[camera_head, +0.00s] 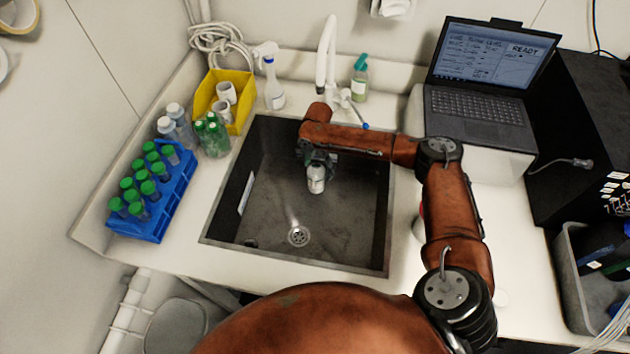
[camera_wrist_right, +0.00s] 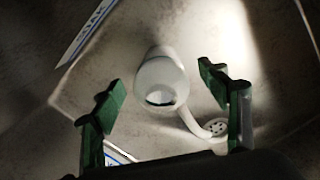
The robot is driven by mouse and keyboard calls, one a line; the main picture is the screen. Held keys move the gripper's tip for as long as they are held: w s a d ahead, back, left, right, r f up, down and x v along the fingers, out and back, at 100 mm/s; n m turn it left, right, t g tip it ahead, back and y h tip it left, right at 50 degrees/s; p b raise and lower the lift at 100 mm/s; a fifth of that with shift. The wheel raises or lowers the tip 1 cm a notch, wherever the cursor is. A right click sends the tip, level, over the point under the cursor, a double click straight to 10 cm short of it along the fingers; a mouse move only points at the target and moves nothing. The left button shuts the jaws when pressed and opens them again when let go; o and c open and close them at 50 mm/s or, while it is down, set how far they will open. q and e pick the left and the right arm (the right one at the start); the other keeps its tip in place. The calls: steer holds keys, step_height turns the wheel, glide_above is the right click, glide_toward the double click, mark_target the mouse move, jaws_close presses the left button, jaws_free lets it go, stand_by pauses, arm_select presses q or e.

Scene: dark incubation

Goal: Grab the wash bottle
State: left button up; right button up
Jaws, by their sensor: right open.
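The wash bottle (camera_head: 316,180) is white and is in the dark sink (camera_head: 240,225), under my right gripper (camera_head: 318,160). In the right wrist view the wash bottle (camera_wrist_right: 160,82) shows its rounded body and a thin curved spout reaching down and right. My right gripper (camera_wrist_right: 168,98) is open, with its green-padded fingers on either side of the bottle. I see gaps between the pads and the bottle in that view. How far the fingertips reach down along the bottle is hard to tell. My left gripper is not in view.
A blue rack (camera_head: 150,215) of green-capped tubes, a yellow bin (camera_head: 240,112), and a spray bottle (camera_head: 273,85) stand left of and behind the sink. A faucet (camera_head: 327,60) and pump bottle (camera_head: 360,80) stand behind it. A laptop (camera_head: 480,105) is at right.

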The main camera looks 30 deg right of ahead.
mark_target(317, 181)
steer(key=shift+s+a+f, duration=0.1)
steer(key=shift+s+f, duration=0.1)
steer(key=shift+f, duration=0.7)
steer(key=shift+w+a+f+b, duration=0.1)
steer(key=shift+a+f+b, duration=0.1)
steer(key=shift+f, duration=0.3)
steer(key=shift+a+f+b, duration=0.1)
steer(key=shift+f+b, duration=0.05)
steer(key=shift+f, duration=0.35)
step_height(317, 181, down, 4)
steer(key=shift+f+b, duration=0.2)
steer(key=shift+b, duration=0.25)
steer(key=shift+c, duration=0.4)
steer(key=c, duration=1.5)
